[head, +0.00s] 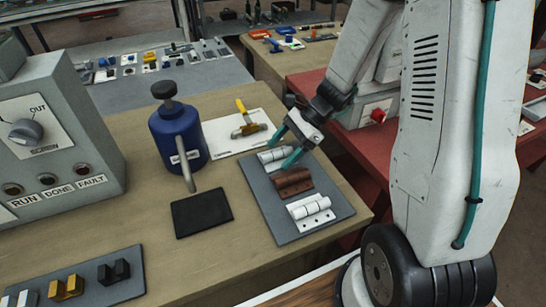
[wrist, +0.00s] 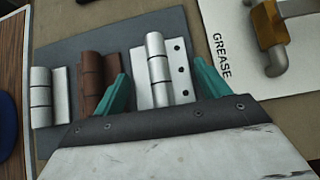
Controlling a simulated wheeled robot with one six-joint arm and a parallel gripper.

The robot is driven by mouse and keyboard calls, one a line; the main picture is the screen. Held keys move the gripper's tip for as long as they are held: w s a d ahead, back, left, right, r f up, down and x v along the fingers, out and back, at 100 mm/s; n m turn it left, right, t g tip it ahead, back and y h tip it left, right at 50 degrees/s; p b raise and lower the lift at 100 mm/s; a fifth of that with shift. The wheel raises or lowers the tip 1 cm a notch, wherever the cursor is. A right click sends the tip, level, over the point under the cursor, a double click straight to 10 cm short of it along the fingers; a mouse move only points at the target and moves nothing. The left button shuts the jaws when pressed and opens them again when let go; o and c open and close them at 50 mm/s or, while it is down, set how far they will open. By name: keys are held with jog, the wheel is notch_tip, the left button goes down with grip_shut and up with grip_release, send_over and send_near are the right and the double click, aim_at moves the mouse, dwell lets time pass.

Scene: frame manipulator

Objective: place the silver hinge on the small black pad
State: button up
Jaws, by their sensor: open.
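The silver hinge (head: 272,158) lies at the far end of a grey tray (head: 257,193). In the wrist view the hinge (wrist: 158,68) shows a metallic barrel and a pale leaf with dark holes. My gripper (head: 284,147) is open over it. In the wrist view my gripper (wrist: 160,72) has one green finger on each side of the hinge, with visible gaps. I cannot tell how far down the fingertips reach. The small black pad (head: 201,212) lies bare on the wooden bench, left of the tray in the head view.
A brown hinge (head: 292,183) and a white hinge (head: 311,211) share the tray. A blue can (head: 178,138) with a spout stands behind the pad. A white GREASE sheet (head: 225,140) holds a yellow-handled tool. A grey control box (head: 60,140) stands at the left.

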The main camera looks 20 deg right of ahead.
jog(key=c, duration=0.7)
jog(key=shift+c, duration=0.2)
